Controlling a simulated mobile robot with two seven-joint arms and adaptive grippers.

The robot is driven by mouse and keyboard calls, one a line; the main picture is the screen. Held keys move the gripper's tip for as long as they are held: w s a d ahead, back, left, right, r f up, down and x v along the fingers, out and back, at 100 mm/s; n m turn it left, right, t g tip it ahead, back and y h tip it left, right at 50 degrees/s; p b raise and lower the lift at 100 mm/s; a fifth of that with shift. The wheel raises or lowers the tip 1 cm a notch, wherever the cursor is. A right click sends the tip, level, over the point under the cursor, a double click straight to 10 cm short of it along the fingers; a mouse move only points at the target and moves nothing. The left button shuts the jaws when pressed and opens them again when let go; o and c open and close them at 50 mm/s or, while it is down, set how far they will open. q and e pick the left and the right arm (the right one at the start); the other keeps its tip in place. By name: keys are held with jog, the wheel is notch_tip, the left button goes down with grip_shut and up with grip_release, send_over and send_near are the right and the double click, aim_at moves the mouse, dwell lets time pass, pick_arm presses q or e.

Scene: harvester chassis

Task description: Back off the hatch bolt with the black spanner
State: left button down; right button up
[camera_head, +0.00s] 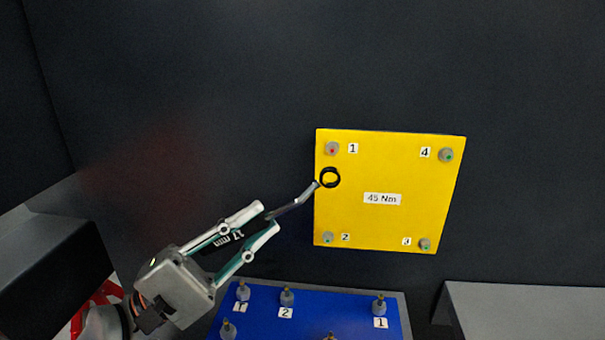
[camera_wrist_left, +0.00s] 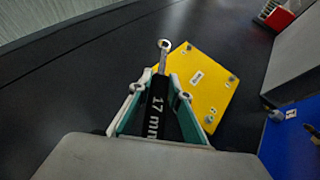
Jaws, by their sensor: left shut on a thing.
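The yellow hatch (camera_head: 390,175) is on the dark wall, labelled 45 Nm, with a numbered bolt at each corner. Bolt 1 (camera_head: 332,148) at the top left has a red mark; bolt 2 (camera_head: 328,238), bolt 3 (camera_head: 424,244) and bolt 4 (camera_head: 446,155) have green marks. My left gripper (camera_head: 267,217) is shut on the black spanner (camera_head: 300,197), whose handle reads 17 mm in the left wrist view (camera_wrist_left: 157,105). The spanner's ring end shows in front of the hatch's left edge, just below bolt 1 and around no bolt. Its gap to the hatch cannot be told.
A blue panel (camera_head: 325,313) with several numbered bolts is below the hatch. A grey block (camera_head: 530,310) stands at the lower right, and a dark block (camera_head: 50,265) at the lower left. The wall around the hatch is clear.

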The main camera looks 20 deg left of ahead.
dwell(1.0)
pick_arm(q)
jog(key=s+d+r+m+g+h+p, duration=0.1)
jog(key=s+d+r+m+g+p, duration=0.1)
jog(key=d+r+m+g+p, duration=0.35)
jog(key=s+d+r+m+g+h+p, duration=0.1)
jog(key=s+d+r+m+g+p, duration=0.2)
jog(key=d+r+m+g, duration=0.4)
jog(key=w+a+r+n+t+y+p, duration=0.2)
jog(key=w+a+n+t+y+p, duration=0.1)
jog(key=w+a+y+p, duration=0.3)
jog(key=w+a+n+y, duration=0.1)
jog(key=w+a+y, duration=0.1)
jog(key=a+y, duration=0.2)
jog(key=shift+w+a+r+p, duration=0.3)
jog(key=shift+w+a+p, duration=0.1)
jog(key=shift+a, duration=1)
pick_arm(e)
notch_tip(320, 180, up, 12)
jog(key=shift+s+d+f+m, duration=0.2)
jog(key=shift+s+d+m, duration=0.1)
jog(key=shift+d+m, duration=0.1)
pick_arm(q)
jog(key=shift+n, duration=0.25)
